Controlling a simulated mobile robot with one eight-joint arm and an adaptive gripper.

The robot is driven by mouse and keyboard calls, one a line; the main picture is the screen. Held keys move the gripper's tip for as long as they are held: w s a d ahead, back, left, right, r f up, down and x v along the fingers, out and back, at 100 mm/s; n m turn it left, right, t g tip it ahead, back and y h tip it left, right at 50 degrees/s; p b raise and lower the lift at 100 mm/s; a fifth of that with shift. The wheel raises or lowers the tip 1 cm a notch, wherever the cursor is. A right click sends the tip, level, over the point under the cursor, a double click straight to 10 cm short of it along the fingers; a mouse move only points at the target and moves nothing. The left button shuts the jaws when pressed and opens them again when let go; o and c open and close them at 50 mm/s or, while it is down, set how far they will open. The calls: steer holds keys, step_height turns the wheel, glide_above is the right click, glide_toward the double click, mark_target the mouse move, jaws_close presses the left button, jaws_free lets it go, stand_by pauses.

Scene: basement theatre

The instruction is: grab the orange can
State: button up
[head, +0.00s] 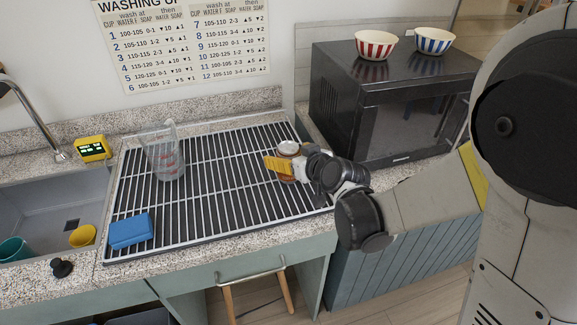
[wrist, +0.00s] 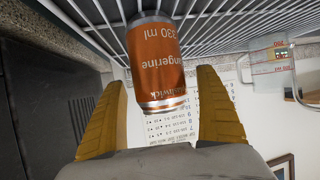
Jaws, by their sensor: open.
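The orange can (wrist: 157,62) stands upright on the dish rack (head: 215,195), near its right side; the wrist view shows it upside down. In the head view its silver top (head: 289,147) shows above my gripper, which hides most of its body. My gripper (head: 277,163) is open, with yellow fingers. In the wrist view my gripper (wrist: 162,80) has one finger on each side of the can, with gaps between the fingers and the can. I cannot tell how far the fingers reach along its depth.
A clear measuring jug (head: 166,155) and a blue sponge (head: 130,231) are on the rack. A black microwave (head: 390,105) stands close on the right, with red-striped (head: 375,44) and blue-striped (head: 434,40) bowls on top. A sink (head: 50,205) lies left.

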steer(key=shift+s+r, duration=0.1)
steer(key=shift+c, duration=0.9)
steer(key=c, duration=0.7)
